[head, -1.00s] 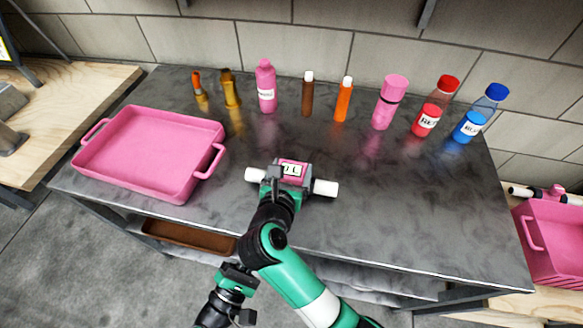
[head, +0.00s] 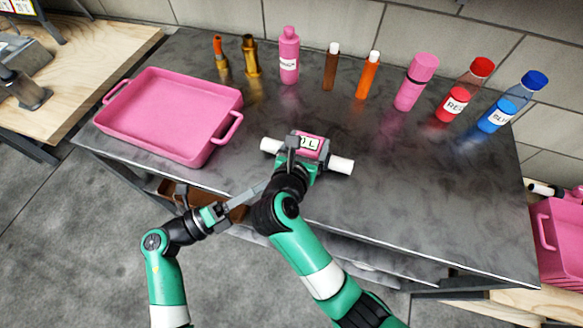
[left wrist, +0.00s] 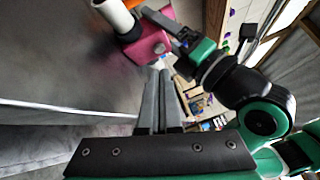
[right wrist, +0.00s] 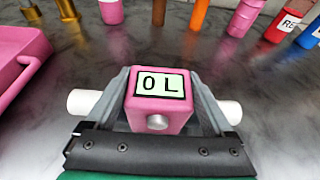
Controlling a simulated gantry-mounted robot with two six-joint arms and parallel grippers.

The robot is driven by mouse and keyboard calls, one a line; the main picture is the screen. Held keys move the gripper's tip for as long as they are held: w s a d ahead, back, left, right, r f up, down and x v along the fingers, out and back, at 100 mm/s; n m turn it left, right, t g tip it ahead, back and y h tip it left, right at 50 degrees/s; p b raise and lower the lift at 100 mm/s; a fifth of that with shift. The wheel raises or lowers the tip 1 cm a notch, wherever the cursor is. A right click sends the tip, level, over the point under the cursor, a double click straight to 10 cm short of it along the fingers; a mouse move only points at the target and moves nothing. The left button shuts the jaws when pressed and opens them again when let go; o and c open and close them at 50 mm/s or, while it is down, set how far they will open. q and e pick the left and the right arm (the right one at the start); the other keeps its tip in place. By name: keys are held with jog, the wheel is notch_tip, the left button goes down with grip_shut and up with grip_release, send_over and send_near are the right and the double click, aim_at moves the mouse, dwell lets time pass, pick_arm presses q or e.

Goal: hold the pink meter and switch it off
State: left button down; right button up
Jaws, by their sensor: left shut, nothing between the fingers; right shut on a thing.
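The pink meter (head: 309,143) has a display and white pipe ends on both sides. It is at the front middle of the dark table. My right gripper (head: 299,152) is shut on the pink meter. In the right wrist view the meter (right wrist: 160,106) sits between the fingers, its display reads "0 L", and a round silver button (right wrist: 157,122) faces the camera. My left gripper (head: 256,190) is shut and empty, near the table's front edge, left of and in front of the meter. In the left wrist view its closed fingers (left wrist: 162,80) point toward the meter (left wrist: 150,42), apart from it.
A pink tray (head: 128,137) is on the table's left. A row of several bottles, including a pink one (head: 289,55) and a blue-capped one (head: 512,102), stands along the back. A brown tray (head: 180,196) lies below the table. The table right of the meter is clear.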

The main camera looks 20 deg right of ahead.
pick_arm(q)
jog(key=n, duration=0.1)
jog(key=a+n+g, duration=0.1)
jog(key=n, duration=0.1)
jog(key=shift+a+r, duration=0.15)
jog(key=shift+r, duration=0.1)
jog(key=d, duration=0.3)
jog(key=w+d, duration=0.1)
jog(key=d, duration=0.6)
jog(key=shift+w+r, duration=0.1)
jog(key=shift+w, duration=0.2)
jog(key=shift+w, duration=0.1)
